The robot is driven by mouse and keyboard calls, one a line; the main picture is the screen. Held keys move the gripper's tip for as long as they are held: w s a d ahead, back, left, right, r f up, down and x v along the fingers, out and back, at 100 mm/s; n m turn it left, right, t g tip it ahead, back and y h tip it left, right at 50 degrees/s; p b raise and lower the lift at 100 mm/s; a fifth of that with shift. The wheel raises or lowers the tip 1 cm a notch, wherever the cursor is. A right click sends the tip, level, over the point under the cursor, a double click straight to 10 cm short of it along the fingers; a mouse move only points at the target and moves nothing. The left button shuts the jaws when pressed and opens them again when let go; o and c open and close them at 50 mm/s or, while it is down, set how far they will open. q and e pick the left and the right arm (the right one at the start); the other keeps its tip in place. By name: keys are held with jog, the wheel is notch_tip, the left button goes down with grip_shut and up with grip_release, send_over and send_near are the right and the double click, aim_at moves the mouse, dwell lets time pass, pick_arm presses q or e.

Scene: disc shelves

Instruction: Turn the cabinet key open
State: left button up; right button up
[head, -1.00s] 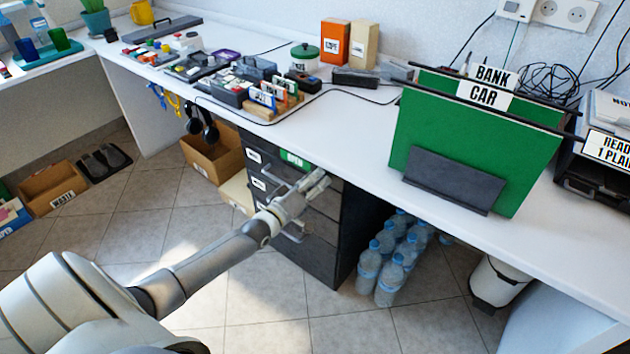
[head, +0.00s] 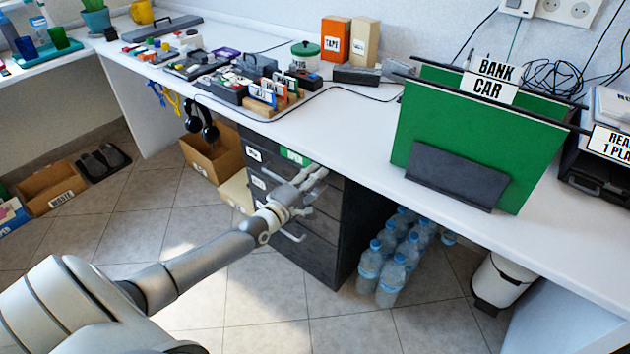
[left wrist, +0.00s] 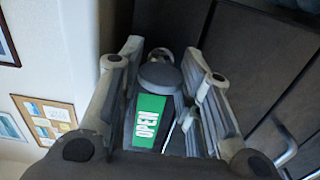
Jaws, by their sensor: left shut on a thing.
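The dark drawer cabinet (head: 322,262) stands under the white desk. A green OPEN label (head: 293,156) is on its top drawer front; it also shows in the left wrist view (left wrist: 148,122). My left gripper (head: 316,174) is at the top drawer front, just right of the label. In the left wrist view its fingers stand on both sides of the dark, round-headed key (left wrist: 160,76), and it is shut on it. The key is hidden by the gripper in the head view. My right gripper is not in view.
Drawer handles (head: 292,236) stick out below the gripper. Several water bottles (head: 391,280) stand on the floor right of the cabinet. Open cardboard boxes (head: 213,157) are to its left. The desk (head: 345,130) carries a green panel (head: 470,125) and small goods.

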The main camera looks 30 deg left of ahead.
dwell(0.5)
pick_arm(q)
jog(key=o, duration=1)
jog(key=shift+o, duration=0.2)
jog(key=s+a, duration=0.1)
jog(key=s, duration=1.1)
